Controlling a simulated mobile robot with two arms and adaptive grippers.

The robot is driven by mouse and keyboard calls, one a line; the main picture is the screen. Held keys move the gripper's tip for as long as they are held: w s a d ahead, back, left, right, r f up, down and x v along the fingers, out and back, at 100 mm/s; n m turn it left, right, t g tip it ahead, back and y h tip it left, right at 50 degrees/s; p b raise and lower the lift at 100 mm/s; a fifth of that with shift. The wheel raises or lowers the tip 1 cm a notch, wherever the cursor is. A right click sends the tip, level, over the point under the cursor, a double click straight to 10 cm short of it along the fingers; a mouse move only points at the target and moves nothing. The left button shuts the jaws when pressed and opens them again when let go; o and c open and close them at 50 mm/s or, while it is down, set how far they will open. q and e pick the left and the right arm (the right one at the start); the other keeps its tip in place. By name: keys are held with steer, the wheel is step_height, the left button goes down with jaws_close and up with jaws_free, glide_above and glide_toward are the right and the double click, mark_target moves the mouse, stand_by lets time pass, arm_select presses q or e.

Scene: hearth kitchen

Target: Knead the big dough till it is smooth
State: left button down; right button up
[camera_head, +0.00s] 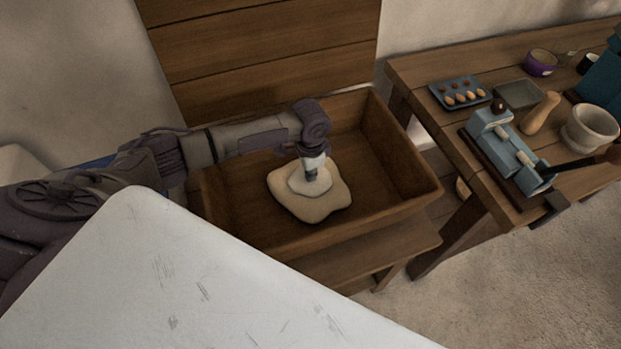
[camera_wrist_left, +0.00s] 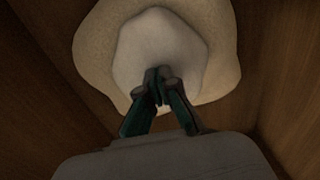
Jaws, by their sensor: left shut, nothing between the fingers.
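The big dough (camera_head: 331,198) lies on the floor of a wooden trough (camera_head: 404,147). It is a pale, flattened, uneven slab with a lighter, roughly six-sided raised part (camera_head: 299,183) in its middle. In the left wrist view the dough (camera_wrist_left: 225,50) fills the upper middle, with the lighter part (camera_wrist_left: 140,50) inside its wavy edge. My left gripper (camera_head: 311,176) points down over the lighter part, shut and empty. Its fingertips (camera_wrist_left: 158,78) meet over the near part of the lighter patch; I cannot tell whether they touch it. My right gripper is not in view.
The trough's wooden walls stand close around the dough. A wooden table (camera_head: 440,117) at the right holds a blue egg tray (camera_head: 460,92), a grey tray (camera_head: 518,95), a blue device (camera_head: 492,131), a white mortar (camera_head: 590,129) and a purple bowl (camera_head: 541,63).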

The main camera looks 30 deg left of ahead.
arm_select(q)
steer(key=shift+f+p, duration=0.2)
steer(key=shift+p, duration=0.1)
steer(key=shift+r, duration=0.1)
stand_by(0.6)
step_height(320, 180, up, 4)
steer(key=p, duration=0.4)
steer(key=shift+f+p, duration=0.2)
steer(key=shift+p, duration=0.15)
steer(key=shift+f, duration=0.1)
stand_by(0.4)
steer(key=shift+s+a+r+p, duration=0.2)
steer(key=shift+s+a+p, duration=0.2)
steer(key=shift+p, duration=0.2)
steer(key=shift+s+a+p, duration=0.55)
steer(key=shift+s+p, duration=0.15)
steer(key=shift+p, duration=0.1)
steer(key=shift+f, duration=0.15)
